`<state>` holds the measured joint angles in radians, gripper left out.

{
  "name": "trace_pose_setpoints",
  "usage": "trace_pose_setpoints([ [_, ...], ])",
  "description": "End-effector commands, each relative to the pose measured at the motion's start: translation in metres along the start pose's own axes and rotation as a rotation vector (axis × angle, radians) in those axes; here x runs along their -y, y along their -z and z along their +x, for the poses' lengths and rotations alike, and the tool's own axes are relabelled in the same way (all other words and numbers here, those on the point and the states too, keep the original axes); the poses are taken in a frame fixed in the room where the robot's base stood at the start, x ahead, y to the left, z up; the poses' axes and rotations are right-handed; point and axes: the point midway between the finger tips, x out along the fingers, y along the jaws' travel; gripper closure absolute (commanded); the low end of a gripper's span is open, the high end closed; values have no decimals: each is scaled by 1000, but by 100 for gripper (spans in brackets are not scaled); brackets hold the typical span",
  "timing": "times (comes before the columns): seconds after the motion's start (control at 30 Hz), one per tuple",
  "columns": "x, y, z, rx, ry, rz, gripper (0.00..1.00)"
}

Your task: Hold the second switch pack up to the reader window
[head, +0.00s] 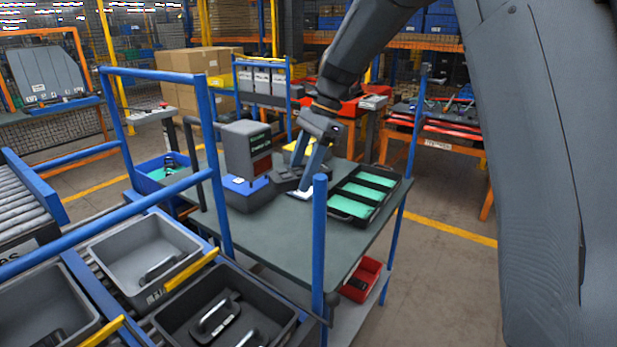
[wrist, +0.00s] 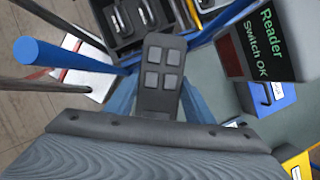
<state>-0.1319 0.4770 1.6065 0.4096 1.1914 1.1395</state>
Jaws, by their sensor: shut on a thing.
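My gripper (head: 309,184) is over the green-grey bench and shut on a dark grey switch pack (head: 286,180). In the wrist view the switch pack (wrist: 161,78) has several grey square buttons and sits between my blue fingers (wrist: 155,103). The reader (head: 247,148) is a grey box on the bench, left of my gripper. Its sign (wrist: 266,40) reads "Reader Switch OK" in green letters. The dark reddish reader window (wrist: 231,56) is to the right of the pack in the wrist view, with a gap between them in that picture.
A black tray with green-lined compartments (head: 344,213) stands right of my gripper. A blue block (head: 245,187) is at the reader's foot. A blue bin (head: 148,185) stands at the bench's left end. Blue posts (head: 319,245) rise at the bench corners. Grey totes (head: 180,237) lie in front.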

Motion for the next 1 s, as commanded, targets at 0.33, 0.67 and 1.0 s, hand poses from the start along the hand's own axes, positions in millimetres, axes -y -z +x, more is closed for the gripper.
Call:
trace_pose_setpoints([
  [0.33,1,-1,0,0,0,0,77],
  [0.67,-29,14,-9,0,0,2,77],
  [1.0,-69,36,-17,0,0,3,77],
])
